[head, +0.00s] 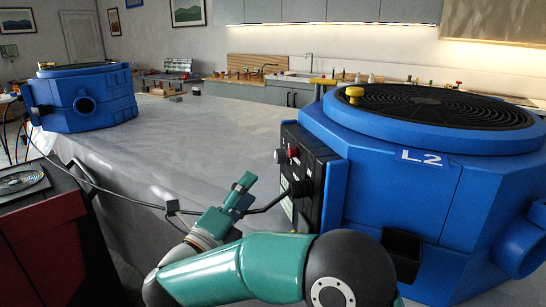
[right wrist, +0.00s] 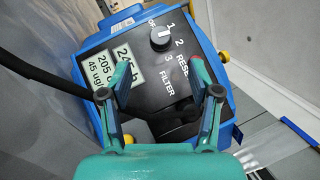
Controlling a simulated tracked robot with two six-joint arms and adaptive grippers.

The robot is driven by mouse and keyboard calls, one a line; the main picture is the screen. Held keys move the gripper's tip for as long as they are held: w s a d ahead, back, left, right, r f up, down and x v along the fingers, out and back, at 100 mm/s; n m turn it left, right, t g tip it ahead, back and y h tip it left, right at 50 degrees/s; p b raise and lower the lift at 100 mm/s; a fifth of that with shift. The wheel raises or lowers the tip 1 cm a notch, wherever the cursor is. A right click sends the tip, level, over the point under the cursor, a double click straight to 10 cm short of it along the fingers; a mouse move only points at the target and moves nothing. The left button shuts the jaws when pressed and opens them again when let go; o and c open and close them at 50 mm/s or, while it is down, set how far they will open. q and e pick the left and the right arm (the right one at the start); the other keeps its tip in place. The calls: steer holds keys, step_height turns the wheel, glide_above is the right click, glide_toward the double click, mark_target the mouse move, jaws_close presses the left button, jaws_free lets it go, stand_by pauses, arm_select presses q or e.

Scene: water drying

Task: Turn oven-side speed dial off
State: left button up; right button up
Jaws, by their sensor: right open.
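The blue air machine marked L2 (head: 425,190) stands at the right of the head view, with a black control panel (head: 318,172) on its left side. The speed dial (right wrist: 160,38) is a round knob with a pale pointer, ringed by an off mark, 1, 2 and 3, in the right wrist view. It appears to be the dark knob (head: 281,156) in the head view. My right gripper (right wrist: 160,74) is open and empty in front of the panel, its fingertips below the dial in the picture. It also shows in the head view (head: 243,187). My left gripper is not in view.
A display (right wrist: 122,73) and printed labels share the panel. A cable (head: 120,195) runs across the covered table's (head: 200,130) side. A second blue machine (head: 90,100) stands far left. A red-sided box (head: 45,240) with a round grille is at the lower left.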

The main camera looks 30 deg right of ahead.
mark_target(275, 157)
steer(key=p+x, duration=0.2)
steer(key=x, duration=0.9)
steer(key=shift+w+d+p, duration=0.1)
steer(key=shift+p, duration=0.25)
steer(key=shift+c, duration=0.3)
steer(key=c, duration=1.1)
